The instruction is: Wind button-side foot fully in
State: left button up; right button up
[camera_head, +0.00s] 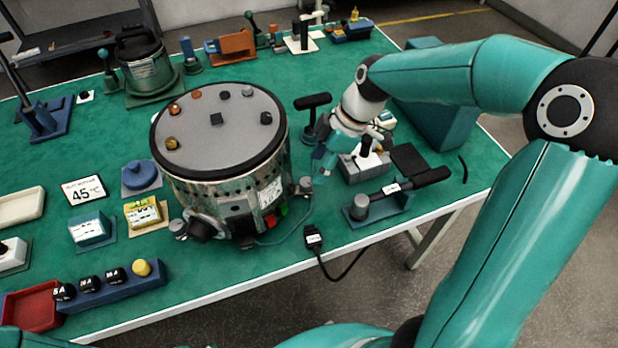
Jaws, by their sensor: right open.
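The round drum-shaped unit (221,135) stands on the green table, with a grey top and a metal side wall. How far either is wound in cannot be told. My right gripper (322,171) is open, pointing down just right of the drum, close above and beside the right foot. Contact cannot be made out. My left gripper is not in view.
A grey block with a black lever (368,158) stands right of my gripper. A blue stand with a black-handled tool (385,203) lies in front of it. Weights (116,276) on a blue rack stand front left.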

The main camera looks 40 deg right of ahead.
aim_at(307, 181)
jog(key=x, duration=0.5)
jog(key=shift+a+f, duration=0.15)
jog(key=shift+f, duration=0.15)
jog(key=shift+w, duration=0.1)
grip_shut()
